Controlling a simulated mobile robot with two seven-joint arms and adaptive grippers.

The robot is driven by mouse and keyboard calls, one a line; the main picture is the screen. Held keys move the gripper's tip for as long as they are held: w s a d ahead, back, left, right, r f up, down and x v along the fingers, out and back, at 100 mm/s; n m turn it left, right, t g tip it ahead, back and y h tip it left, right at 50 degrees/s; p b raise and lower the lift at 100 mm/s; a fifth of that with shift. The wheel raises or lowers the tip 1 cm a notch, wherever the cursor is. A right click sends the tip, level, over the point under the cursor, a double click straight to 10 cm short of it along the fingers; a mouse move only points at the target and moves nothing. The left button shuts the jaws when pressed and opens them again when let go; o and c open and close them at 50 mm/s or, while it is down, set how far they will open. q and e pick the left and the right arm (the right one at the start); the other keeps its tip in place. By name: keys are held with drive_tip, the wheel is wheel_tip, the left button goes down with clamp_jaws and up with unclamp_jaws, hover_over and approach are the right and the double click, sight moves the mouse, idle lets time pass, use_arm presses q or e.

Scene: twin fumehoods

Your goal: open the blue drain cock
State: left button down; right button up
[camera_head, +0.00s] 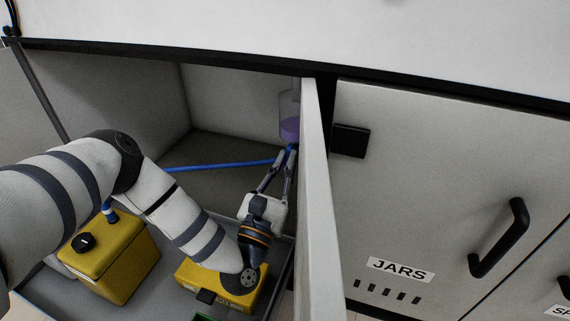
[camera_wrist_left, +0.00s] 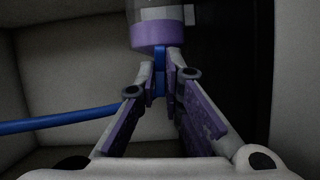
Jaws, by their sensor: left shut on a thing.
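The blue drain cock (camera_wrist_left: 159,84) sits under a clear vessel with a purple lower part (camera_wrist_left: 158,36), which also shows in the head view (camera_head: 290,129) beside the open door. My left gripper (camera_head: 286,158) reaches up into the cabinet from below. In the left wrist view its two fingers (camera_wrist_left: 163,86) are shut on the blue cock, one at each side, and partly hide it. A blue tube (camera_head: 220,165) runs left from near the cock, and it shows in the left wrist view (camera_wrist_left: 70,121). My right gripper is not in view.
An open door panel (camera_head: 318,200) stands close to the right of my left gripper. Yellow containers (camera_head: 118,262) stand in the lower cabinet under my arm. The shut JARS door (camera_head: 430,180) is at right. The cabinet's back left is free.

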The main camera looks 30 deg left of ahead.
use_arm(q)
drive_tip(key=shift+f, duration=0.1)
drive_tip(key=c, duration=2)
unclamp_jaws()
drive_tip(key=v, duration=1.2)
